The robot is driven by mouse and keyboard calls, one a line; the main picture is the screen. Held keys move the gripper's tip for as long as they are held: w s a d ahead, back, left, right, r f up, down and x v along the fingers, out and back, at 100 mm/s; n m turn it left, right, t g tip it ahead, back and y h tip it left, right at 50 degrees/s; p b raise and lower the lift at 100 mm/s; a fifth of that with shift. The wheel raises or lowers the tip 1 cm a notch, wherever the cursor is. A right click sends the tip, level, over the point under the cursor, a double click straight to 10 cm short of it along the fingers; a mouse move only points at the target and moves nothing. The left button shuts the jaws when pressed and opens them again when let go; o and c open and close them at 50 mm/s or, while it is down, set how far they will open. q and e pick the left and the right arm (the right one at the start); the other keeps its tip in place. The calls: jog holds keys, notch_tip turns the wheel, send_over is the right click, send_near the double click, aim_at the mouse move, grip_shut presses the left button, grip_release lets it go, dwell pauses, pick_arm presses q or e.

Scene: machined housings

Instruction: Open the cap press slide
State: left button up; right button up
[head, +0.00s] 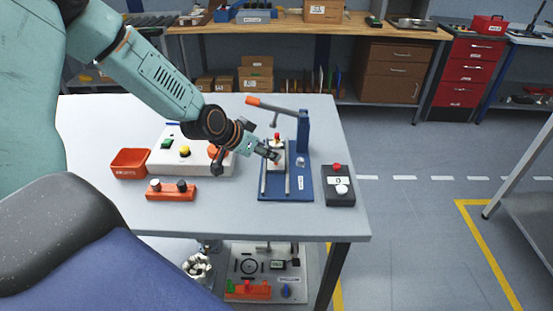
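The cap press stands near the right part of the white table. It has a blue base (264,190), a blue upright column (303,132) and a lever with an orange handle (262,103). Its pale slide (277,165) sits between two rails on the base, with a small red-topped part (277,137) at its far end. My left gripper (273,156) reaches in from the left, with its fingertips at the slide. The fingers are small and overlap the slide, so their opening and any contact are unclear. My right gripper is not in view.
A black box with a red button (338,187) stands right of the press. Left of it are a white panel with buttons (178,164), an orange tray (130,163) and an orange block with knobs (171,191). The table's front right corner is bare.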

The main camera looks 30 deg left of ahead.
pick_arm(q)
jog(key=b+x, duration=0.2)
jog(key=x, duration=0.2)
jog(key=shift+w+d+f, duration=0.15)
jog(key=shift+w+f, duration=0.2)
jog(key=shift+w, duration=0.05)
jog(key=shift+w+f+b, duration=0.1)
jog(key=shift+f+b, duration=0.05)
jog(key=shift+b, duration=0.2)
jog(key=shift+w, duration=0.15)
jog(key=shift+d, duration=0.1)
jog(key=shift+c, duration=0.2)
jog(key=shift+c, duration=0.9)
jog(key=c, duration=0.3)
grip_shut()
